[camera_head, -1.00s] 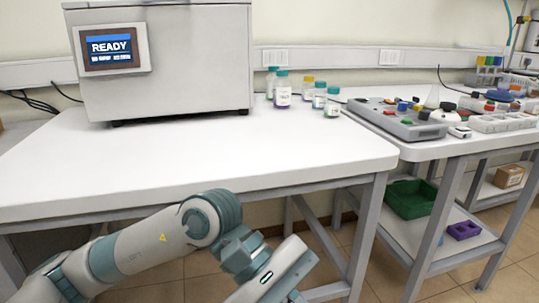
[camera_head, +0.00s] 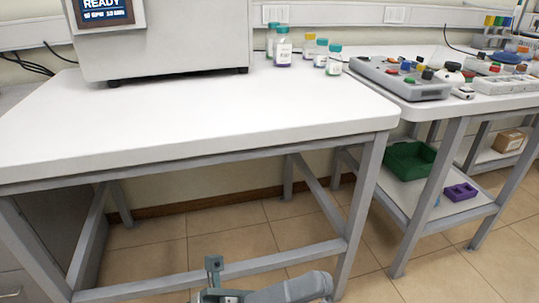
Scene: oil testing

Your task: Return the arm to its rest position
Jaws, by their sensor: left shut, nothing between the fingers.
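My left gripper (camera_head: 214,265) shows at the bottom edge, low in front of the white table (camera_head: 190,125) and against the floor and the table's lower frame. It is shut and empty. Part of my left arm (camera_head: 295,289) lies beside it, and the rest is cut off by the frame. My right gripper is out of view.
A grey-white machine (camera_head: 165,45) with a READY screen (camera_head: 104,10) stands on the table. Several small bottles (camera_head: 283,47) stand right of it. A side bench (camera_head: 480,98) holds a grey tray (camera_head: 395,82); a green bin (camera_head: 408,162) and purple bin (camera_head: 460,191) sit below.

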